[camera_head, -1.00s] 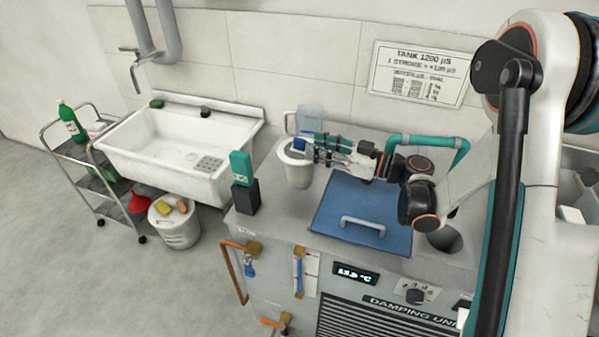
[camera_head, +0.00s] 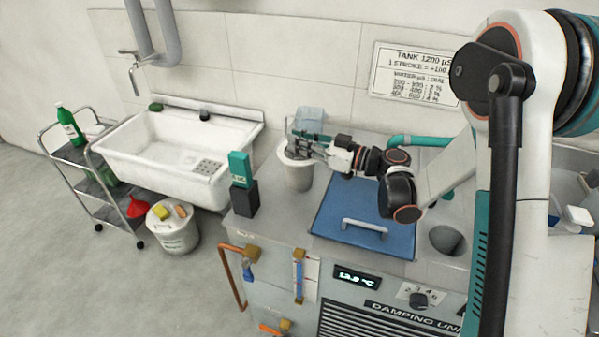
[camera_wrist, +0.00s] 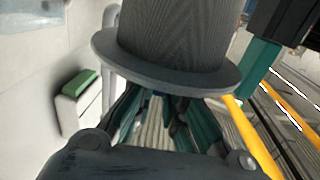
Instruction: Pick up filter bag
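A pale grey, bucket-like vessel with a wide rim (camera_head: 298,178) stands upright on the counter, left of the blue lid; it seems to be the filter bag. In the wrist view, which is upside down, its ribbed grey wall and rim (camera_wrist: 175,35) fill the top middle. My gripper (camera_head: 301,146) is at the vessel's top, reaching in from the right over its mouth. In the wrist view the teal and black fingers (camera_wrist: 160,108) stand apart with a gap between them. The rim hides their tips, so contact cannot be told.
A clear jug (camera_head: 309,117) stands close behind the vessel. A teal block on a black stand (camera_head: 242,185) is to the front left. A blue lid with a handle (camera_head: 335,212) lies to the right. The white sink (camera_head: 130,155) and a trolley (camera_head: 88,190) are further left.

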